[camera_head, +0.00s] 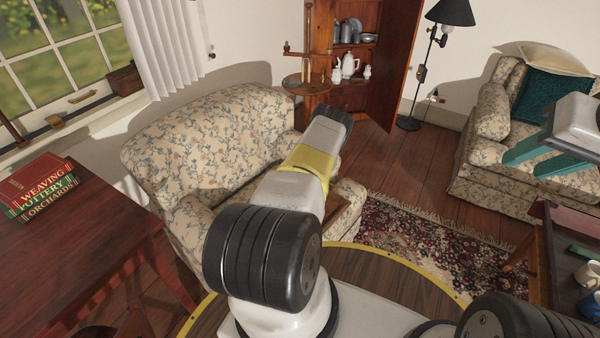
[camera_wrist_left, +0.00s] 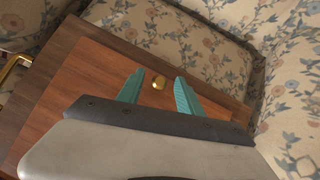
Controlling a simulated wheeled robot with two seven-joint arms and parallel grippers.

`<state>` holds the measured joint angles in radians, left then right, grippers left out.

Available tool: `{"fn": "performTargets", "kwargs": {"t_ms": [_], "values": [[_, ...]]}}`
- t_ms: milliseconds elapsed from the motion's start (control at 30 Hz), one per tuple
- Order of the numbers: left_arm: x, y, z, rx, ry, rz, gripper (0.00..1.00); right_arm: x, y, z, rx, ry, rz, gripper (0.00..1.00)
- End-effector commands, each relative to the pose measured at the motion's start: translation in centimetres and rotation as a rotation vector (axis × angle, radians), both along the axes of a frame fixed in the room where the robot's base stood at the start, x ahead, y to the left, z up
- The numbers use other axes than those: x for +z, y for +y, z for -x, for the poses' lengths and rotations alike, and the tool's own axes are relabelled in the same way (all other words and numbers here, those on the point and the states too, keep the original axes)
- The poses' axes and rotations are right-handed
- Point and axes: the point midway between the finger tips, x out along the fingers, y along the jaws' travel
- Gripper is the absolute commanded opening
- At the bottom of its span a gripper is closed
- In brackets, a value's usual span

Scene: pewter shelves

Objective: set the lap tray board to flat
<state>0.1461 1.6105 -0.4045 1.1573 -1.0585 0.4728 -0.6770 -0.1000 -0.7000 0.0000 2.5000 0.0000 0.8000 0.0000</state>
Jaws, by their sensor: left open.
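The lap tray board is a brown wooden panel (camera_wrist_left: 85,85) in the left wrist view, lying among the floral cushions of the sofa. A small round brass knob (camera_wrist_left: 158,84) stands on it, and a brass handle (camera_wrist_left: 14,70) shows at its left side. My left gripper (camera_wrist_left: 158,76) is open over the board, with its teal fingers on either side of the knob in the picture. Whether they touch it I cannot tell. In the head view my arm hides most of the board. My right gripper (camera_head: 522,167) is open and empty at the right.
The floral sofa (camera_head: 205,130) surrounds the board. A dark red table (camera_head: 85,245) with stacked books (camera_head: 42,188) stands at left. A patterned rug (camera_head: 410,240) and an armchair (camera_head: 490,125) are at right. A desk edge (camera_head: 550,250) with mugs is below my right gripper.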

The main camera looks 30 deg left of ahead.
Motion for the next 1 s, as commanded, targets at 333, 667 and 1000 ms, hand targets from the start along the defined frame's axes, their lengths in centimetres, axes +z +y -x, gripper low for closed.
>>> {"fn": "performTargets", "kwargs": {"t_ms": [333, 667, 1000], "values": [[3.6, -2.7, 0.0, -0.001, 0.0, -0.001, 0.43, 0.0, 0.0, 0.0, 0.0, 0.0, 0.0, 0.36], [6.1, -4.7, 0.1, 0.0, 0.0, 0.0, 0.43, 0.0, 0.0, 0.0, 0.0, 0.0, 0.0, 0.36], [6.1, -4.7, 0.1, 0.0, 0.0, 0.0, 0.43, 0.0, 0.0, 0.0, 0.0, 0.0, 0.0, 0.36]]}}
